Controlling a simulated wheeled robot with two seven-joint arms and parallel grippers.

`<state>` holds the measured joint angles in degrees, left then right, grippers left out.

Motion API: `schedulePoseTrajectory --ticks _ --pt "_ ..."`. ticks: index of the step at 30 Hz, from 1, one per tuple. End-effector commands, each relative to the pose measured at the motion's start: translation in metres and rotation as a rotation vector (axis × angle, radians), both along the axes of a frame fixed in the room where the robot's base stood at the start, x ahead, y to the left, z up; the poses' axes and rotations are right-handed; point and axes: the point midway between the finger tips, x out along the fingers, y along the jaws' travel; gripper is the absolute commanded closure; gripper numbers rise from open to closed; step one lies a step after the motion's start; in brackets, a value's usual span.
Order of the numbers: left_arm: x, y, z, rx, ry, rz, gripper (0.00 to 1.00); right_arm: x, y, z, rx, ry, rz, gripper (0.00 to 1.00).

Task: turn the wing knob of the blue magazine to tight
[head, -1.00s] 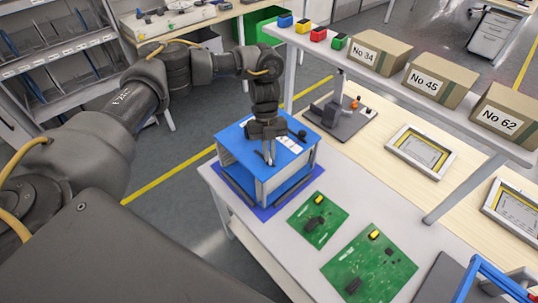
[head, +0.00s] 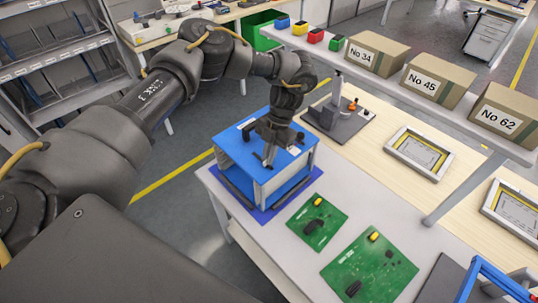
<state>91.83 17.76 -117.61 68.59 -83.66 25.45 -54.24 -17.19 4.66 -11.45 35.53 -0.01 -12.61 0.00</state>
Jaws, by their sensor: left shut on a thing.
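The blue magazine (head: 232,146) is an open-sided box with a blue top and pale side walls. It stands on a blue mat (head: 264,214) at the left end of the near table. My left gripper (head: 268,161) reaches down to the front part of its top, and its fingers are shut on the wing knob there. The fingers largely hide the knob, so its angle cannot be read. My right gripper is out of view.
Two green circuit boards (head: 317,221) (head: 369,268) lie right of the magazine. A dark stand (head: 338,120) is behind it. A shelf above carries cartons (head: 377,50) and small coloured bins (head: 316,36). A blue frame (head: 480,276) sits at the lower right.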

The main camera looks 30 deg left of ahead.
Motion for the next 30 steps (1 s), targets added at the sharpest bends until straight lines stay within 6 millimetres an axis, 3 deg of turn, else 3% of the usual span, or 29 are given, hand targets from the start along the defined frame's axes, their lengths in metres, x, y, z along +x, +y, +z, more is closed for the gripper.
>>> schedulePoseTrajectory --ticks 10,26,27,30 --pt "0.0007 -0.0014 0.0007 -0.001 -0.004 -0.131 1.0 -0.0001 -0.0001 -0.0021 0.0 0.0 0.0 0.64" --pt "0.0005 -0.0013 0.0007 -0.001 -0.003 -0.152 1.0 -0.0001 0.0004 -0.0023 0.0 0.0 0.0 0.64" --pt "0.0005 -0.0013 0.0008 -0.001 -0.003 -0.152 0.89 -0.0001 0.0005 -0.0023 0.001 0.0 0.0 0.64" --pt "0.0003 -0.0013 0.0006 -0.001 -0.003 -0.152 0.76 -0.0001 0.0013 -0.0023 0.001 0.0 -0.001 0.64"
